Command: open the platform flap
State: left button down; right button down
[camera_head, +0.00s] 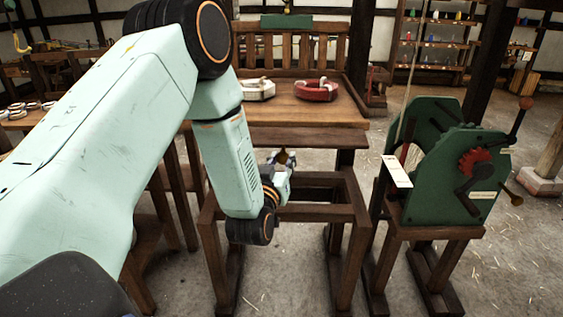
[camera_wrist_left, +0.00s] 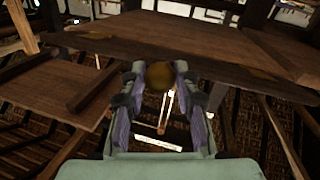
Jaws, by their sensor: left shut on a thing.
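My left gripper (camera_head: 280,165) reaches down over a dark wooden frame and is shut on a round brown knob (camera_head: 284,156). In the left wrist view, my left gripper (camera_wrist_left: 160,90) has its two fingers on either side of the knob (camera_wrist_left: 159,75). The knob sits at the near edge of a wide wooden board (camera_wrist_left: 215,45), which looks like the platform flap. In the head view, a wooden board (camera_head: 310,139) shows just behind the gripper, below the tabletop. I cannot tell its exact tilt. My right gripper is not in view.
The open wooden frame (camera_head: 350,225) stands below the gripper. A green crank machine (camera_head: 435,195) on a wooden stand is close on the right. A wooden bench (camera_head: 320,109) behind holds a white ring (camera_head: 258,92) and a red ring (camera_head: 316,92). Floor shows at the front.

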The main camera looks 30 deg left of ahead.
pick_arm(q)
jog(key=shift+s+f, duration=0.1)
jog(key=shift+g, duration=0.7)
notch_tip(320, 180, up, 4)
jog(key=p, duration=0.5)
jog(key=shift+r, duration=0.6)
jog(key=c, duration=1.5)
grip_release()
jog(key=o, duration=0.5)
